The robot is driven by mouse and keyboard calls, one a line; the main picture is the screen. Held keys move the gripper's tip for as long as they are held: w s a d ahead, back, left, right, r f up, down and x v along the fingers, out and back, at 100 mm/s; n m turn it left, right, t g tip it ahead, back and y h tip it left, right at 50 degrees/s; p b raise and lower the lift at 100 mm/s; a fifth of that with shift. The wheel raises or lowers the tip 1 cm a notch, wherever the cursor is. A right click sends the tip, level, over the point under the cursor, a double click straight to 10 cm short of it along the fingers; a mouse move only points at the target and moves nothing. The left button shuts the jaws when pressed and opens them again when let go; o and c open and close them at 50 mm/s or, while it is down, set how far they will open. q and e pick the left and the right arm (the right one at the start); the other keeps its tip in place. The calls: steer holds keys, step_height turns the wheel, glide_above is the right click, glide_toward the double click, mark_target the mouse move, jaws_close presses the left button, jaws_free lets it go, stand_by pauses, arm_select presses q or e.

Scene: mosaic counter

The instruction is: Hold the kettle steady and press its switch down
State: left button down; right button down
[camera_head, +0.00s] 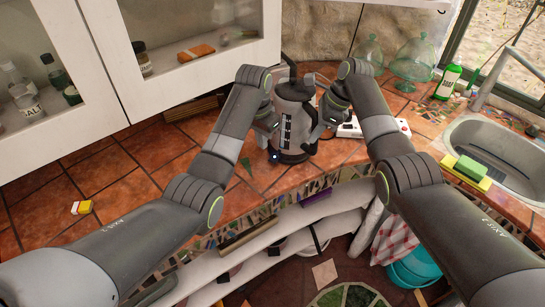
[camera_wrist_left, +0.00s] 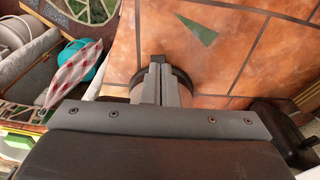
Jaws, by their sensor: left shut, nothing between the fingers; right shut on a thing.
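The kettle (camera_head: 292,125), silvery with a dark lid and base, stands upright on the tiled counter between my two grippers. A small blue-white light shows low on its left side. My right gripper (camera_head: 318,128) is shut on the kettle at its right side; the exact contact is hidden. My left gripper (camera_head: 271,131) is shut and empty, close against the kettle's left side. In the left wrist view its closed fingers (camera_wrist_left: 162,72) point down over the kettle's dark base ring (camera_wrist_left: 184,82), just by a small black tab (camera_wrist_left: 158,58). I cannot tell if they touch it.
A white power strip (camera_head: 372,130) lies right of the kettle. A sink (camera_head: 490,150) with a green and yellow sponge (camera_head: 470,168) is at the right. Glass domes (camera_head: 415,60) and a green bottle (camera_head: 447,82) stand behind. The counter at left is mostly clear.

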arm_select(q)
steer(key=shift+s+a+r, duration=0.1)
steer(key=shift+r, duration=1)
steer(key=shift+s+a+r, duration=0.1)
steer(key=shift+r, duration=0.95)
arm_select(e)
steer(key=c, duration=1.1)
jaws_free()
steer(key=shift+c, duration=0.2)
steer(key=shift+r, duration=0.1)
